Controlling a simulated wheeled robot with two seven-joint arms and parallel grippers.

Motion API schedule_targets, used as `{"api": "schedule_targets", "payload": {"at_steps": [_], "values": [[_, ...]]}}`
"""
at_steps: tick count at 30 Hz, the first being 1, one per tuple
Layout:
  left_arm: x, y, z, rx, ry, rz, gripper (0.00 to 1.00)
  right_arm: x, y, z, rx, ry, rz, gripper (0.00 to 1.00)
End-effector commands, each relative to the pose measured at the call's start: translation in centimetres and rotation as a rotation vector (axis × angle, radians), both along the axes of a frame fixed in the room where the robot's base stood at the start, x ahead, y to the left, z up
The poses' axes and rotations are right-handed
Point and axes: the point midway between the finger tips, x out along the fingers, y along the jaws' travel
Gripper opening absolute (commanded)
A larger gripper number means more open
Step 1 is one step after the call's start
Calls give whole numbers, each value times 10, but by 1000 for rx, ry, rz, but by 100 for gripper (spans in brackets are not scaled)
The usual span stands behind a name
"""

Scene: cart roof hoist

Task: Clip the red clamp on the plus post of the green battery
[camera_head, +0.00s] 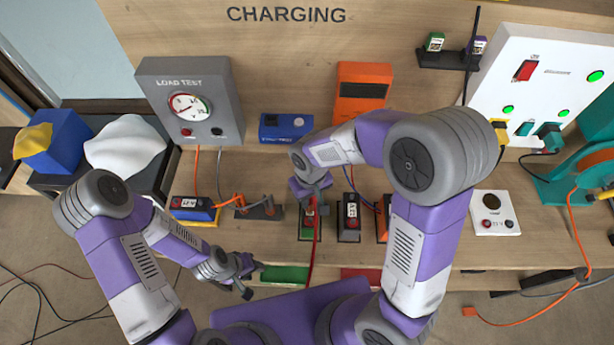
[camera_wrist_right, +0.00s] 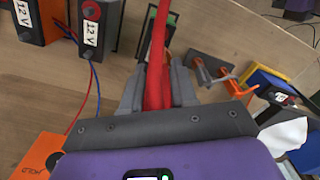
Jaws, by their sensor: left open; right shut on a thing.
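The green battery (camera_head: 306,234) stands on the bench below my right gripper (camera_head: 312,198), which covers part of its top. In the right wrist view the battery (camera_wrist_right: 172,28) is partly hidden behind the red cable and the fingers. My right gripper (camera_wrist_right: 157,88) is shut on the red clamp (camera_wrist_right: 155,97), with its thick red cable (camera_wrist_right: 158,40) running up past the battery. Whether the clamp touches the plus post is hidden. My left gripper (camera_head: 243,276) is open and empty, low in front of the bench edge.
A black battery (camera_head: 349,222) stands just right of the green one, with an orange one partly hidden beyond. A stand with hooks (camera_head: 258,209) and a blue-yellow battery (camera_head: 193,210) are to the left. The load tester (camera_head: 190,105) stands behind them.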

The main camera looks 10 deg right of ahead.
Motion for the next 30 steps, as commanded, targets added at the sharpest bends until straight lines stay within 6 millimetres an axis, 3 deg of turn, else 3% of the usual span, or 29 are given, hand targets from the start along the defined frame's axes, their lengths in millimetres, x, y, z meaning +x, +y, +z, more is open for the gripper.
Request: {"api": "schedule_targets", "payload": {"at_steps": [14, 30], "values": [[-1, 0, -3, 0, 1, 1, 43, -2, -1, 0, 0, -1, 1, 0], [0, 0, -42, 0, 1, 0, 43, -2, -1, -46, -1, 1, 1, 0]]}}
